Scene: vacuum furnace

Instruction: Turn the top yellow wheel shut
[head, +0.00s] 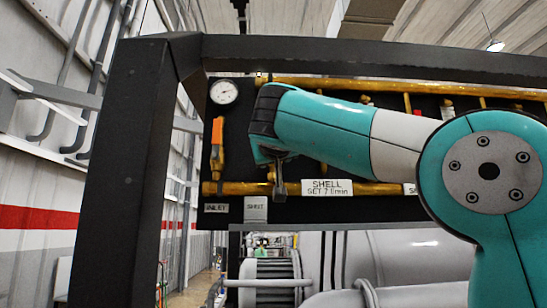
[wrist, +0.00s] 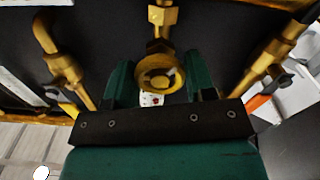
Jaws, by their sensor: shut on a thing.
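The yellow wheel (wrist: 160,74) is a small round brass-coloured handwheel on a valve stem, in the middle of the wrist view. My gripper (wrist: 162,82) has its two green fingers on either side of this wheel and is shut on it. In the head view my gripper (head: 279,178) is at the panel, below the end of my teal arm. My arm hides the wheel there, so I cannot tell its height among the other valves from that view.
A black panel (head: 390,210) carries yellow pipes (head: 235,188), a gauge (head: 223,91), an orange lever (head: 217,131) and a "SHELL" label (head: 327,187). A dark frame post (head: 122,170) stands to the left. In the wrist view, brass valves flank the wheel on both sides.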

